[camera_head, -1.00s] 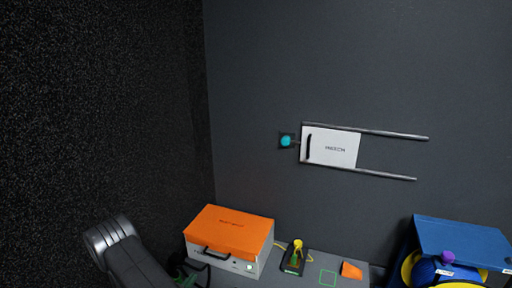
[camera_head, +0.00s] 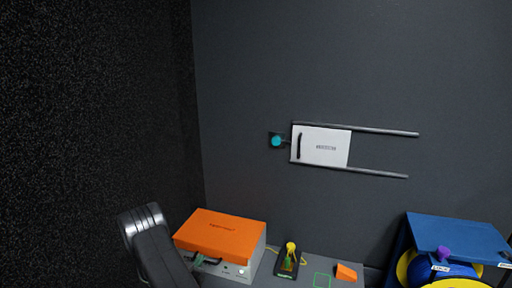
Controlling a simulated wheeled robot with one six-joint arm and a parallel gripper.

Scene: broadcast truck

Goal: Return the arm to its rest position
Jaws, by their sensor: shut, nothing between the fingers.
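My arm (camera_head: 153,247) shows at the lower left of the head view as a dark link with a silver, ribbed rounded end. It rises from the bottom edge, just left of the orange-topped case. The rest of the arm is cut off by the bottom of the picture. I cannot make out my gripper or its fingers.
An orange-topped case (camera_head: 221,235) sits on a grey counter (camera_head: 311,267). Beside it are a small dark device with a yellow knob (camera_head: 291,247) and an orange block (camera_head: 346,272). A blue box (camera_head: 458,235) stands right. A white sliding panel (camera_head: 335,148) and teal button (camera_head: 276,141) are on the wall.

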